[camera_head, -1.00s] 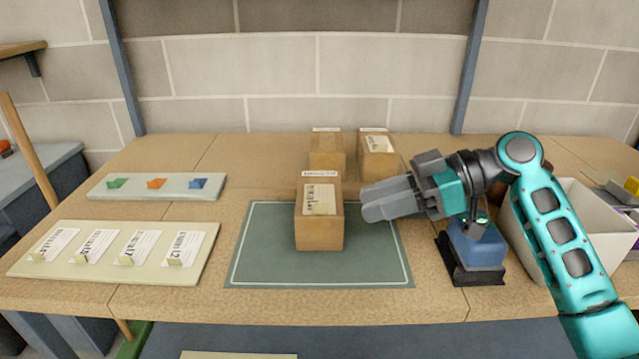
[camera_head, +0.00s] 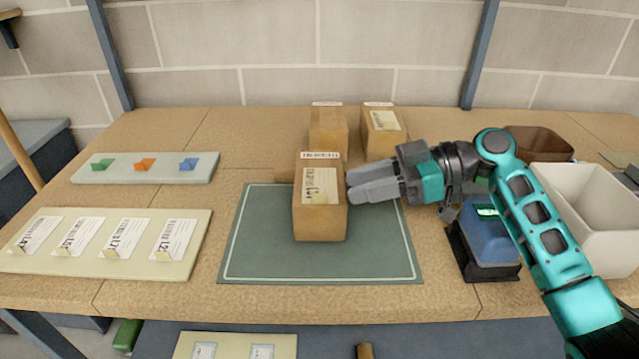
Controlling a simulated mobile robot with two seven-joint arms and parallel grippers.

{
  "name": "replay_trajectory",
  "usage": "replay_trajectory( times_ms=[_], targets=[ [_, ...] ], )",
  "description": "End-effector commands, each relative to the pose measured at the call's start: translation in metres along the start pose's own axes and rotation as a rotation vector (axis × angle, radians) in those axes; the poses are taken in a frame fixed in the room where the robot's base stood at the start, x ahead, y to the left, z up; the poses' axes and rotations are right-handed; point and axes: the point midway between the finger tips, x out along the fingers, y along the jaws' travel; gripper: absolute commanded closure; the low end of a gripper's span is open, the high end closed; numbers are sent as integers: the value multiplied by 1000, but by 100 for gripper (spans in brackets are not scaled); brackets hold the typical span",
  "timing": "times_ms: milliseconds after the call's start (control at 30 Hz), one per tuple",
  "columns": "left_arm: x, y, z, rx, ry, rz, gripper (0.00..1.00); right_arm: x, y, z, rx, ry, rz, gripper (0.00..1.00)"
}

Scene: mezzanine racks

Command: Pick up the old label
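A brown cardboard box (camera_head: 319,222) stands on the green mat. An off-white label (camera_head: 320,186) with dark print lies on its top face; I cannot tell from its look whether it is old. My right gripper (camera_head: 350,186) is just right of this box, pointing left, with its fingertips near the box's upper right edge. Its two grey fingers look close together, but the angle hides any gap between them. I see nothing held in it. Whether it touches the box is unclear. My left gripper is out of view.
Two more labelled boxes (camera_head: 327,133) (camera_head: 382,138) stand behind. A board with several labels (camera_head: 196,258) and a tray with coloured pieces (camera_head: 90,178) are at left. A blue device (camera_head: 487,240) and a white bin (camera_head: 591,222) are at right. The mat's front (camera_head: 320,262) is clear.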

Motion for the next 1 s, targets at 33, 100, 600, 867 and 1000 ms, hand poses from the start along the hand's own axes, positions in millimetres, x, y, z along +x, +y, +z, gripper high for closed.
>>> replay_trajectory(
  times_ms=[33, 100, 600, 867, 1000],
  targets=[
    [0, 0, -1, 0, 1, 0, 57, 2, 0, 0, 1, 0, 0, 66],
    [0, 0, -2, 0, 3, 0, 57, 6, 0, 0, 1, 0, -1, 66],
    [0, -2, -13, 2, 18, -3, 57, 52, 0, 0, 2, 0, 0, 66],
    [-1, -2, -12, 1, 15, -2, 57, 52, 0, 0, 1, 0, 0, 83],
    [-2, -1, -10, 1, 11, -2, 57, 52, 0, 0, 1, 0, 0, 97]
  ],
)
